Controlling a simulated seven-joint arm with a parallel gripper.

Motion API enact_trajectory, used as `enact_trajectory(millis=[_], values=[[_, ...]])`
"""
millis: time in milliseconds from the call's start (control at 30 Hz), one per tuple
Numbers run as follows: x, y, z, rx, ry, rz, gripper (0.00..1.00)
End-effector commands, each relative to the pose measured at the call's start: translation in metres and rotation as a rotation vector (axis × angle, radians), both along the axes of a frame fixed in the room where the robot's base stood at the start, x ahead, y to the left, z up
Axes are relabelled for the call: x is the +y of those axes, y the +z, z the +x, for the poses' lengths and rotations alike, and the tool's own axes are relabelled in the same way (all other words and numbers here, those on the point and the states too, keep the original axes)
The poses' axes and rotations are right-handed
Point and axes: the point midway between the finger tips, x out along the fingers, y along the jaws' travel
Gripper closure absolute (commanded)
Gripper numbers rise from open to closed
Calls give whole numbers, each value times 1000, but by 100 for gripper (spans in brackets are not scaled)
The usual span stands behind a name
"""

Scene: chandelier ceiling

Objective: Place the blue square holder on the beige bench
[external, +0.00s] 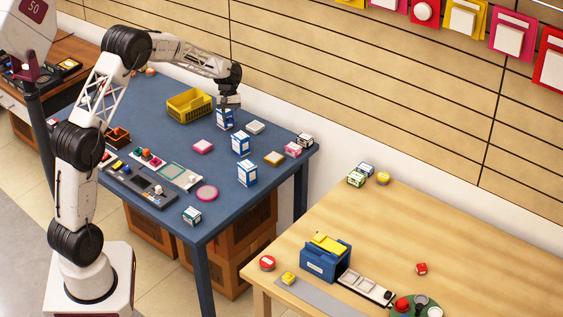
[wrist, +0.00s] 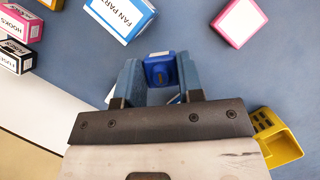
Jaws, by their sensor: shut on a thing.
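My gripper (external: 228,102) is over the far part of the blue table. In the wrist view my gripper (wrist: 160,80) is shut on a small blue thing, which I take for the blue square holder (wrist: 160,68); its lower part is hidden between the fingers. In the external view a blue-and-white shape (external: 225,120) shows right under the fingers; I cannot tell whether it touches the table. The beige bench (external: 440,215) stands at the lower right, apart from the blue table.
A yellow basket (external: 188,105) stands left of my gripper. The bench holds a blue toolbox (external: 325,260), a red-topped tin (external: 267,263) and small boxes (external: 357,179). The bench's middle is mostly clear.

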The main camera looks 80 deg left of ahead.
Motion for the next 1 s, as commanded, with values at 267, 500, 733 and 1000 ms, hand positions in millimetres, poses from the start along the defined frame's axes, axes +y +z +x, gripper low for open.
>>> enact_trajectory(millis=[267, 500, 733, 1000], values=[[24, -1, -72, 0, 169, 0, 92], [38, -3, -137, -1, 327, 0, 92], [45, -5, -200, 0, 480, 0, 92], [46, -7, -269, -1, 654, 1, 92]])
